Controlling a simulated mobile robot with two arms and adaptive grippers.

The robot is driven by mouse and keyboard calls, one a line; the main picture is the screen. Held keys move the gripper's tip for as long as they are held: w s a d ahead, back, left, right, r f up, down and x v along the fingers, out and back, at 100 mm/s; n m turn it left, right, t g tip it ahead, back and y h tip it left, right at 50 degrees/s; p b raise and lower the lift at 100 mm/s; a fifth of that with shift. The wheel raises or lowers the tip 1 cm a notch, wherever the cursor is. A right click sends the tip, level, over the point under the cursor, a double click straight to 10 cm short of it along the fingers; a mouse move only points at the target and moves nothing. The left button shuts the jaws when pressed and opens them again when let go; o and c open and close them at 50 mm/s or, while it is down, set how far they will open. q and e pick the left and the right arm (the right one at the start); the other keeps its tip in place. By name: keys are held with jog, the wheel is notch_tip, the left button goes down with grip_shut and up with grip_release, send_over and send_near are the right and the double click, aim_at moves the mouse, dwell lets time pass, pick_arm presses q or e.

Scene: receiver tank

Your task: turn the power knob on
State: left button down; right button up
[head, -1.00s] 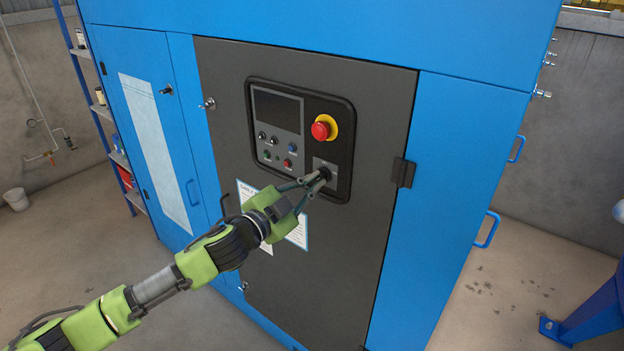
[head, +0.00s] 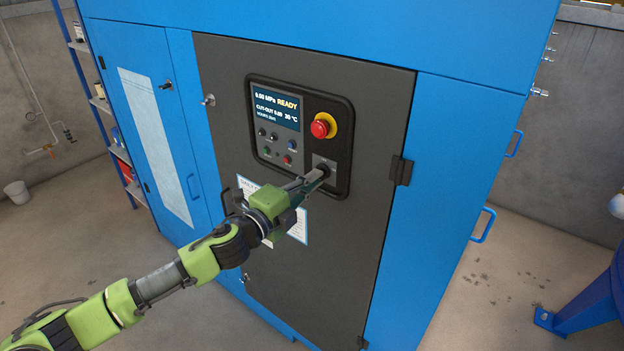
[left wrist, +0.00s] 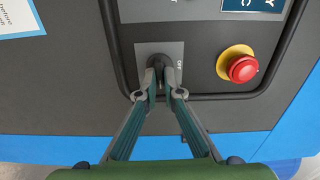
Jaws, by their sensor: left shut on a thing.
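The black power knob (head: 324,170) sits on a grey plate at the lower right of the control panel (head: 342,149) on the dark cabinet door. My left gripper (head: 318,177) is shut on the knob; its fingers partly hide it. In the left wrist view the knob (left wrist: 159,62) is between the two fingertips (left wrist: 160,74), with an "OFF" label beside it on the plate (left wrist: 178,50). The panel's display (head: 276,106) is lit and reads "0.00 MPa READY". My right gripper is not in view.
A red emergency button (head: 321,128) on a yellow ring is just above the knob. Several small buttons are left of it. A paper sheet (head: 299,227) is on the door below the panel. A black latch (head: 401,170) juts out to the right.

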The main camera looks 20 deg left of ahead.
pick_arm(q)
jog(key=shift+m, duration=0.3)
jog(key=c, duration=2.2)
grip_release()
jog(key=shift+v, duration=6)
